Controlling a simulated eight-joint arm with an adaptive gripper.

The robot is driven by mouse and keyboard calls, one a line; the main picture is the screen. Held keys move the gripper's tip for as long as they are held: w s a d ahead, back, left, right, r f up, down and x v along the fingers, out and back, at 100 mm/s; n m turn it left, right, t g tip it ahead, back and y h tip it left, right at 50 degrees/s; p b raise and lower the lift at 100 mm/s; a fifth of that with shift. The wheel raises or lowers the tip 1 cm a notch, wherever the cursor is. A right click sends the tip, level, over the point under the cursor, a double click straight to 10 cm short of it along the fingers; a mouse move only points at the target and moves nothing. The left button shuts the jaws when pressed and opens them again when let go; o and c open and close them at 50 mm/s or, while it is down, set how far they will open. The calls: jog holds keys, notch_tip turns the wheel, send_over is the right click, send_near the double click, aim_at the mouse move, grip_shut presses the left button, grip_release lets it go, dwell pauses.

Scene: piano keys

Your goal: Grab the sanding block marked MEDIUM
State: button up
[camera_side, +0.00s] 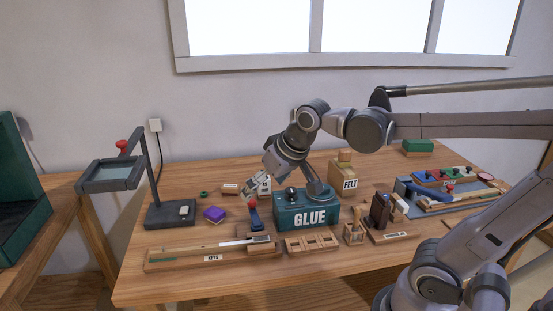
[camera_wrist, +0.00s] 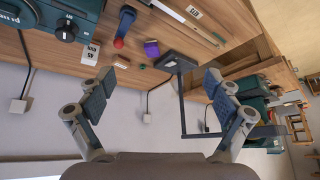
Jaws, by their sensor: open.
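No label that I can read says MEDIUM, so I cannot tell which block it is. A small tan block with a label (camera_side: 231,188) lies flat near the back of the bench; it also shows in the wrist view (camera_wrist: 121,61). A pale block with dark print (camera_side: 265,184) stands just right of it, partly behind my gripper; it shows in the wrist view (camera_wrist: 91,53), its print unclear. A purple block (camera_side: 214,214) lies further left and nearer the front. My gripper (camera_side: 252,190) is open and empty above the bench; its two fingers are wide apart in the wrist view (camera_wrist: 158,78).
A green GLUE box (camera_side: 306,218) stands right of my gripper, close to my arm. A dark lamp stand (camera_side: 170,214) is at left. A long KEYS tray (camera_side: 213,256) lies in front. A FELT box (camera_side: 344,180) stands behind.

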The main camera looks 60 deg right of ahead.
jog(key=w+d+r+m+g, duration=0.1)
jog(key=w+d+r+m, duration=0.2)
jog(key=w, duration=0.7)
jog(key=m+g+h, duration=0.2)
jog(key=m+g, duration=0.1)
jog(key=m, duration=0.4)
send_over(230, 186)
jog(key=s+a, duration=0.1)
jog(key=a, duration=0.1)
notch_tip(230, 186, down, 19)
jog(key=shift+d+x, duration=0.1)
jog(key=shift+x, duration=1.5)
jog(key=shift+d+x, duration=0.15)
jog(key=shift+x, duration=1.4)
jog(key=shift+s, duration=0.2)
jog(key=c, duration=1.2)
